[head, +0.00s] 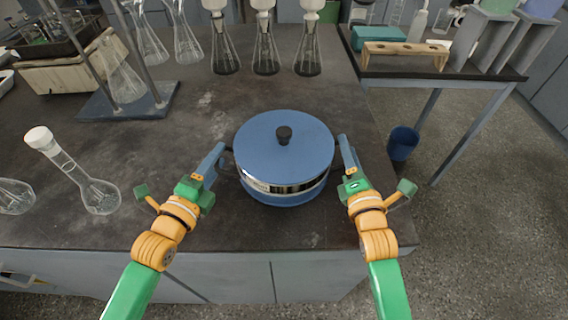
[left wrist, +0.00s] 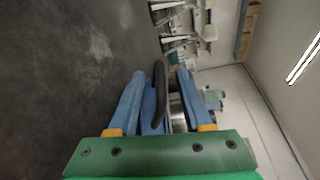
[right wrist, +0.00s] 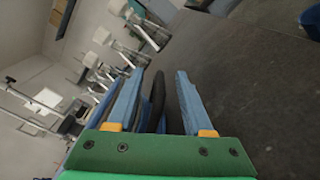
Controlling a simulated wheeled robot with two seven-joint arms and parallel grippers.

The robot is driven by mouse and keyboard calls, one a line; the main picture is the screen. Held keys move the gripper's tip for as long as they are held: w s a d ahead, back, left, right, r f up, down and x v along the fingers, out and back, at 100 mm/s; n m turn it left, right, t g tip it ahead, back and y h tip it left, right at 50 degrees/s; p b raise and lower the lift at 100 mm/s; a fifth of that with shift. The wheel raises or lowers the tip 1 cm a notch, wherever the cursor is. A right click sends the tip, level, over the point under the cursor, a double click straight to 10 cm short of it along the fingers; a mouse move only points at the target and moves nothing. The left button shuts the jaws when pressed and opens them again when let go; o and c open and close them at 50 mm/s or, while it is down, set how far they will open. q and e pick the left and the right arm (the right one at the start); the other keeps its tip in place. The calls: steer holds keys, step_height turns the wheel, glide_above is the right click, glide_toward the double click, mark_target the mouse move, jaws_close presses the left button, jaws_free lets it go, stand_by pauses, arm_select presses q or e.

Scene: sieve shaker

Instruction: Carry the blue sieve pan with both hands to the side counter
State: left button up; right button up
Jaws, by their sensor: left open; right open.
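The blue sieve pan (head: 284,150) stands upright on the dark counter, with a blue lid, a black knob and a metallic band. My left gripper (head: 222,150) is open at the pan's left side. In the left wrist view its fingers (left wrist: 160,95) stand on either side of a dark handle (left wrist: 159,90). My right gripper (head: 344,142) is open at the pan's right side. In the right wrist view a dark handle (right wrist: 157,98) lies between its fingers (right wrist: 160,90), closer to the left one. Whether any finger touches a handle I cannot tell.
The side counter (head: 446,75) stands at the right, bearing a wooden rack (head: 405,55) and a teal box (head: 380,38). A floor gap with a blue bin (head: 402,143) separates the counters. Flasks (head: 265,55) stand behind the pan; a stoppered flask (head: 98,195) is at left.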

arm_select(q)
steer(key=shift+w+d, duration=0.15)
steer(key=shift+w, duration=0.2)
arm_select(e)
steer(key=shift+w, duration=0.35)
arm_select(q)
jaws_close()
arm_select(e)
jaws_close()
steer(key=shift+r, duration=0.1)
stand_by(0.6)
